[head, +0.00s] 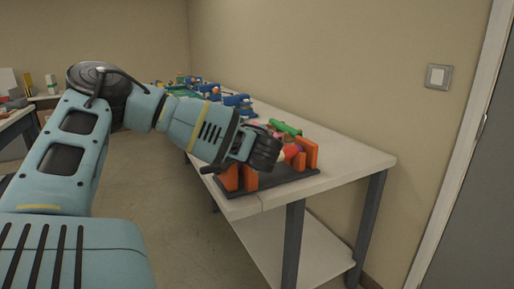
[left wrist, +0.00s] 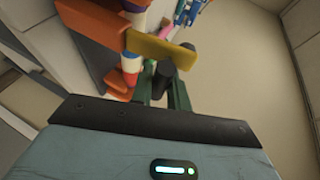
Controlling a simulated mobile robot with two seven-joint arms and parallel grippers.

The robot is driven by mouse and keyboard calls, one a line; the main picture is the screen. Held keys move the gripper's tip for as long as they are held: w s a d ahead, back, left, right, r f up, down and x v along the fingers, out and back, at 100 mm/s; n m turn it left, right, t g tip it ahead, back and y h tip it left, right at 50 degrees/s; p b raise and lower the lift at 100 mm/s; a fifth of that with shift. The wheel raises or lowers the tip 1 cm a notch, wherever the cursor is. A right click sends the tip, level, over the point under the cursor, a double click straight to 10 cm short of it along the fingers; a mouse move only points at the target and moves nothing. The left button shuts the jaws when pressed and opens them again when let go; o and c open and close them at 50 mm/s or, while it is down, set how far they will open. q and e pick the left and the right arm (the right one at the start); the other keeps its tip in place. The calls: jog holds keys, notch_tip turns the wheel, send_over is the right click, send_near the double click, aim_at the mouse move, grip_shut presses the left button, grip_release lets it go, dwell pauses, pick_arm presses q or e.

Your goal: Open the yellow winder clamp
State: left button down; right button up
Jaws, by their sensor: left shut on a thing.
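The yellow winder clamp (left wrist: 155,48) shows in the left wrist view as a flat yellow bar across a white, blue and orange roller (left wrist: 131,65). In the head view my left gripper (head: 264,152) is over a small machine with orange uprights (head: 311,152) on a dark base (head: 275,190), near the front of the table. There the yellow clamp is hidden behind my gripper. From these views I cannot tell whether the clamp is open. My right gripper is not in view.
The long white table (head: 350,160) runs along the wall and has a lower shelf (head: 300,245). A green part (head: 285,128) is just behind the gripper. Several blue devices (head: 238,102) stand farther back. The table's right end is clear.

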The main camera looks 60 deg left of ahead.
pick_arm(q)
jog(key=c, duration=1.4)
grip_release()
jog(key=shift+o, duration=0.2)
jog(key=v, duration=0.7)
jog(key=shift+s+d, duration=0.2)
jog(key=shift+d, duration=0.15)
